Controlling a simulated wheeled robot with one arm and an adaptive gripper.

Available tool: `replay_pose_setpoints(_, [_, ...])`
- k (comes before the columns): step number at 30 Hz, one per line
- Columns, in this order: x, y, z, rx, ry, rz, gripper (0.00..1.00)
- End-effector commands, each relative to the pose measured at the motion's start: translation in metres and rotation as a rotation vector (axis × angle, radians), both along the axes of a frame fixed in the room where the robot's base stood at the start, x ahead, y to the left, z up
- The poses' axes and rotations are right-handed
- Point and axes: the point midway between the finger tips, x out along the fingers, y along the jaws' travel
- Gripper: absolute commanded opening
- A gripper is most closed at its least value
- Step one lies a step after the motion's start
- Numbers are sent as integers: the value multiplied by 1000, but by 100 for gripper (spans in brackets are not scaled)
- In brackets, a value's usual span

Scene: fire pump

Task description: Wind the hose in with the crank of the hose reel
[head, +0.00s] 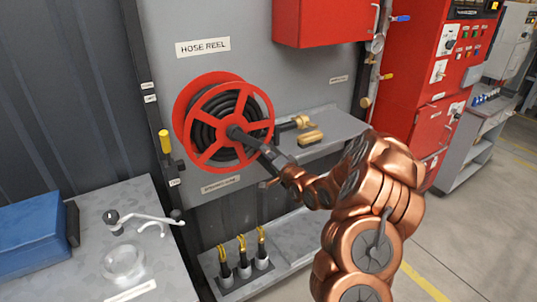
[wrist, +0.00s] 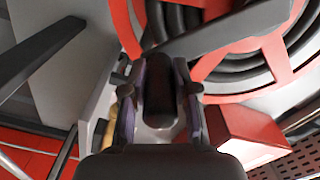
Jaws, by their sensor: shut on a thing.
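The hose reel (head: 181,99) is red with a spoked front and hangs on the grey panel below the HOSE REEL label. Dark hose (head: 203,137) lies coiled inside it. A dark crank (head: 250,141) runs from the hub down to the right, across the reel's lower right rim. My gripper (head: 286,172) is at the crank's outer end. In the wrist view, my gripper (wrist: 158,88) is shut around the dark crank handle (wrist: 160,100), with a finger on each side. The crank arm also shows there (wrist: 220,32). In the head view my gripper hides the handle.
A grey shelf (head: 335,135) right of the reel carries a brass nozzle (head: 296,123) and a brass piece (head: 311,139). A yellow-handled lever (head: 165,142) is left of the reel. A workbench (head: 85,255) stands front left. A lower shelf (head: 300,232) holds several yellow-topped items.

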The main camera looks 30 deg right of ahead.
Motion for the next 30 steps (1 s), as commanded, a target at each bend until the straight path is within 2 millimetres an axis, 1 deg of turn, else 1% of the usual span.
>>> replay_pose_setpoints(2, [0,2,0,-2,0,4,0])
replay_pose_setpoints(3, [0,2,0,-2,0,4,31])
replay_pose_setpoints(9, [0,0,0,-2,0,2,51])
replay_pose_setpoints(10, [0,0,0,-2,0,1,54])
replay_pose_setpoints(18, [0,-1,0,-2,0,0,54])
replay_pose_setpoints(22, [-5,-1,0,-1,0,-1,54])
replay_pose_setpoints(26, [-16,-3,0,-1,1,-2,54])
replay_pose_setpoints(30, [-35,-3,-1,0,4,-1,54])
